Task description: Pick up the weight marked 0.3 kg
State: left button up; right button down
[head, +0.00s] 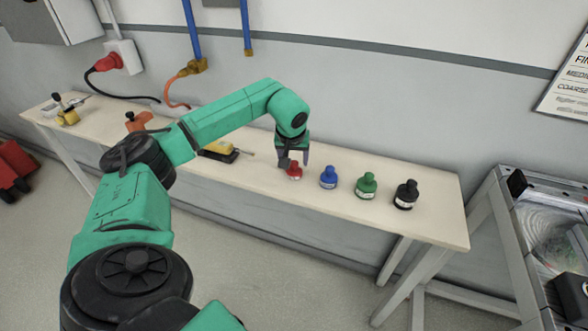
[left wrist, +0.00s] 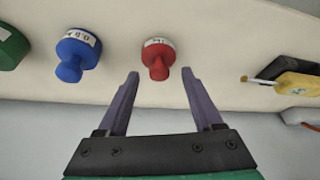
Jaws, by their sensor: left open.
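Four weights stand in a row on the bench: a red weight (head: 294,173), a blue weight (head: 328,178), a green weight (head: 366,187) and a black weight (head: 405,195).
A yellow tool (head: 219,149) lies on the bench (head: 435,218) left of the weights; it also shows in the left wrist view (left wrist: 297,83). An orange item (head: 138,120) stands farther left. The wall runs close behind. A grey metal frame (head: 510,240) stands right of the bench.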

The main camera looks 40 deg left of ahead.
pick_arm(q)
jog(key=shift+x, duration=1.2)
jog(key=shift+r, duration=0.1)
grip_shut()
jog(key=shift+r, duration=0.15)
